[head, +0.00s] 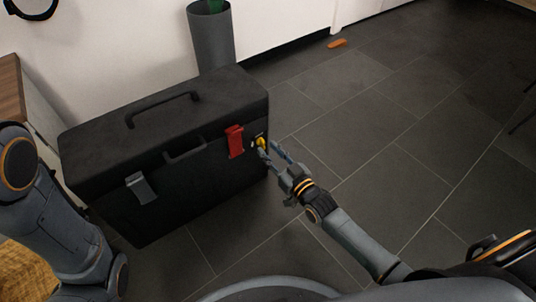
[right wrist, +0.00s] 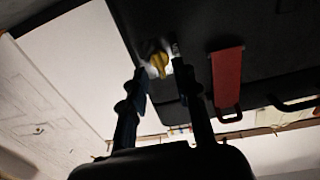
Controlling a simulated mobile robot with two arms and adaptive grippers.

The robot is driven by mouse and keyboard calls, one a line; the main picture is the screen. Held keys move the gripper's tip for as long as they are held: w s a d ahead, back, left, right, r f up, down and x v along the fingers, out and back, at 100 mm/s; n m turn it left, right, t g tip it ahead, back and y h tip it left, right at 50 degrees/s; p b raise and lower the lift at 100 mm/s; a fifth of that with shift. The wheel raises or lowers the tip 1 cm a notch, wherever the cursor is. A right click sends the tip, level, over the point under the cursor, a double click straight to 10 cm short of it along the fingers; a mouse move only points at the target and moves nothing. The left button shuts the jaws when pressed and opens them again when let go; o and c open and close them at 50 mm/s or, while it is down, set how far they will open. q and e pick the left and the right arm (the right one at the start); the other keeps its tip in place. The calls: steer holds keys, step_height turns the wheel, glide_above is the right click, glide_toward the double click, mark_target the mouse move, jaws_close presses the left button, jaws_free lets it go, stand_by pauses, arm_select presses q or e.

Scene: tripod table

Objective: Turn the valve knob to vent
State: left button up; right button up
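A black case (head: 190,150) with a top handle stands on the floor in the head view. The yellow valve knob (head: 261,142) is on its front face near the right end, just right of a red latch (head: 235,141). My right gripper (head: 272,150) is open, its fingertips close to the knob. In the right wrist view the yellow knob (right wrist: 157,62) shows between and just beyond the two spread fingers (right wrist: 160,76). I cannot tell whether a finger touches it. My left arm shows at the left edge, but its gripper is out of view.
A grey bin (head: 212,38) stands behind the case against the white wall. A grey metal latch (head: 140,187) is on the case's left front. An orange object (head: 337,43) lies on the floor by the wall. The tiled floor (head: 400,130) to the right is clear.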

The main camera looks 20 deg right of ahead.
steer(key=shift+x, duration=0.8)
jaws_close()
